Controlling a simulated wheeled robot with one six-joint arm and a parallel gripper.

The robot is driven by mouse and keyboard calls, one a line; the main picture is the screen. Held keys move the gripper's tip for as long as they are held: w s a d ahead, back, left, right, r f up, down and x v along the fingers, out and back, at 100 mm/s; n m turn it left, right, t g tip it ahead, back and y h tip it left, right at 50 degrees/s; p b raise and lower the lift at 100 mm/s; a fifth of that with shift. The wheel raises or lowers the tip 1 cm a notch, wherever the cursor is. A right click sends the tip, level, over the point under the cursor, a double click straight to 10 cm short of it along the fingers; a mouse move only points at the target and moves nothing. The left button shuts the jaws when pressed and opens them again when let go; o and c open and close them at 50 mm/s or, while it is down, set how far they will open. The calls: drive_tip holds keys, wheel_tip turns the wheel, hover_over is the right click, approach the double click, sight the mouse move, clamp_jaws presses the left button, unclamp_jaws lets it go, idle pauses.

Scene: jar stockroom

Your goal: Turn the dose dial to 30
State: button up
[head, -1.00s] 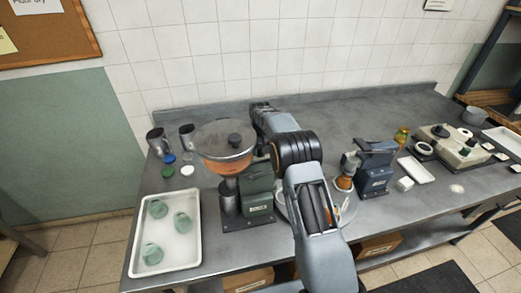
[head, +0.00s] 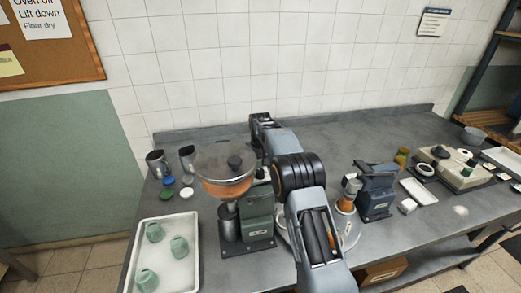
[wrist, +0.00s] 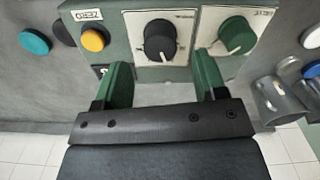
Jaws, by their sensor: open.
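In the wrist view, a black round dial (wrist: 160,41) with a pale pointer mark sits on a white plate on the green machine. The small scale labels are too blurred to read, so I cannot tell the dial's setting. My gripper (wrist: 162,62) is open, its two green fingers on either side of and below the black dial in the picture, apart from it. In the head view, the green machine (head: 258,205) carries a bowl of orange contents; its dials and my gripper are hidden.
A yellow button (wrist: 94,40) lies left of the dial under a ZERO label. Metal cups (wrist: 275,98) stand at the right in the wrist view. In the head view, a white tray (head: 137,262) holds green pieces at left, and a blue-grey machine (head: 377,195) stands at right.

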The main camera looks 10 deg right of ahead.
sight(260, 171)
wheel_tip(260, 171, up, 9)
idle(0.3)
drive_tip(key=shift+r, duration=0.1)
